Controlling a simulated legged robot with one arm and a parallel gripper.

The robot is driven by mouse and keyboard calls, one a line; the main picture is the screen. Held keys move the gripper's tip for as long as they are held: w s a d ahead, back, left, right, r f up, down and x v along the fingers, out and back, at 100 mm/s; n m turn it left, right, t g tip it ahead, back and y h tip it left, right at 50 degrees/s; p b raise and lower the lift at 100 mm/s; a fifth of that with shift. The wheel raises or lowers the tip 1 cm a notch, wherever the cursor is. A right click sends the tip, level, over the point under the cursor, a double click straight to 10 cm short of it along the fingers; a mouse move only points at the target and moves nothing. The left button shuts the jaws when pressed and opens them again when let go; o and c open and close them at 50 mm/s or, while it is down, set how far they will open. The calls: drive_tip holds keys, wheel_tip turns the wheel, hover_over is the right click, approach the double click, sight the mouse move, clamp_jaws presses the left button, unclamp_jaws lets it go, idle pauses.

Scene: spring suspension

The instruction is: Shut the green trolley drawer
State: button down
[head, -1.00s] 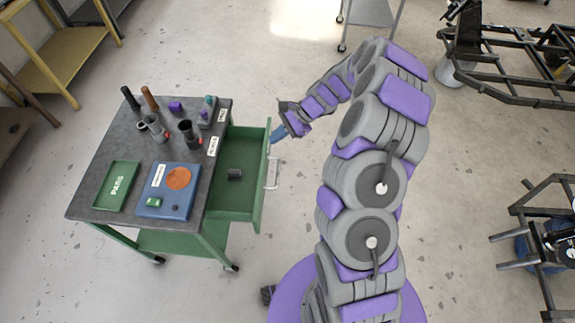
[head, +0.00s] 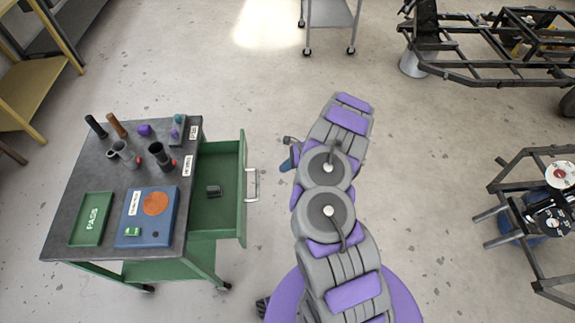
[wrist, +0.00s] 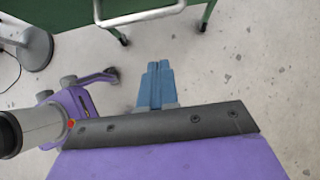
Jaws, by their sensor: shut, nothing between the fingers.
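The green drawer (head: 215,215) of the grey-topped trolley (head: 105,185) stands pulled out to the right in the head view, with a small dark block (head: 213,191) inside. Its silver handle (head: 252,186) is on the right face. In the wrist view the green drawer front (wrist: 70,12) and handle (wrist: 140,16) cross the top edge. My gripper (wrist: 158,68) has its blue fingers shut together and empty, pointing toward the handle but apart from it. In the head view only a blue bit of the gripper (head: 287,165) shows, right of the handle; my arm hides the rest.
The trolley top holds a green PASS tray (head: 92,220), a blue board (head: 147,217), dark cups and several small parts. Black frames (head: 500,50) stand at the right, a yellow shelf (head: 35,85) at the upper left. The floor between is clear.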

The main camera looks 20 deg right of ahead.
drive_tip(key=w+a+f+b, duration=0.2)
drive_tip(key=a+f, duration=0.2)
drive_tip(key=a, duration=0.3)
drive_tip(key=shift+a+f, duration=0.25)
drive_tip(key=shift+f, duration=0.15)
drive_tip(key=w+a+b, duration=0.1)
drive_tip(key=w+a, duration=0.1)
drive_tip(key=a, duration=0.4)
drive_tip(key=w+a+b, duration=0.1)
drive_tip(key=w+a, duration=0.1)
drive_tip(key=a, duration=0.4)
drive_tip(key=w+a+b, duration=0.1)
drive_tip(key=w+a, duration=0.1)
drive_tip(key=a, duration=0.4)
drive_tip(key=shift+a+b, duration=0.35)
drive_tip(key=shift+b, duration=0.05)
drive_tip(key=shift+w+a, duration=0.2)
drive_tip(key=shift+a, duration=0.4)
drive_tip(key=shift+w+a+r, duration=0.1)
drive_tip(key=shift+a, duration=0.05)
